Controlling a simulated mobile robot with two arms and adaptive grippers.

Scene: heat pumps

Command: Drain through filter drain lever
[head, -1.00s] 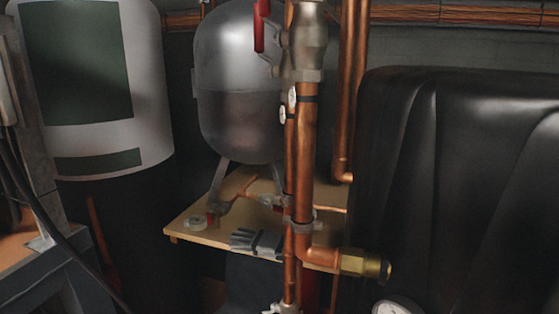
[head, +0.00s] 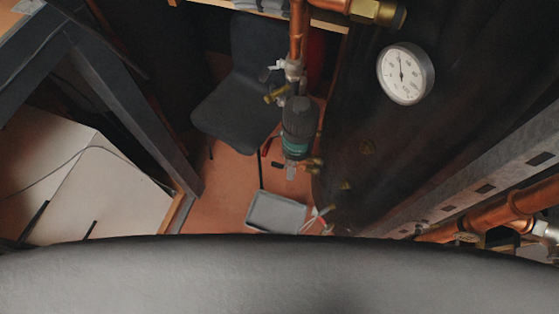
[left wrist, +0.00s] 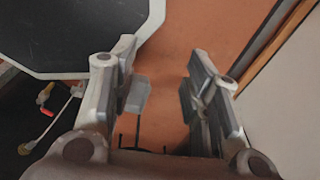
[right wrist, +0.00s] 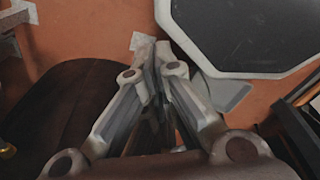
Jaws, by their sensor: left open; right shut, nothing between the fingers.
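The filter (head: 299,118), a dark grey body with a green band and a clear lower end, hangs upright below the copper pipe in the head view. A brass fitting (head: 312,163) sits beside its lower end; which part is the drain lever is too small to tell. Another small brass valve (head: 277,94) sits above left of the filter. My left gripper (left wrist: 163,75) is open and empty over the orange floor. My right gripper (right wrist: 156,62) is shut and empty, also over the floor. Neither gripper shows in the head view.
A grey tray (head: 277,213) lies on the floor below the filter. A dark chair (head: 240,85) stands behind and left of it. A large black tank with a round gauge (head: 405,73) is at right. A grey metal frame (head: 122,85) and a pale box are at left.

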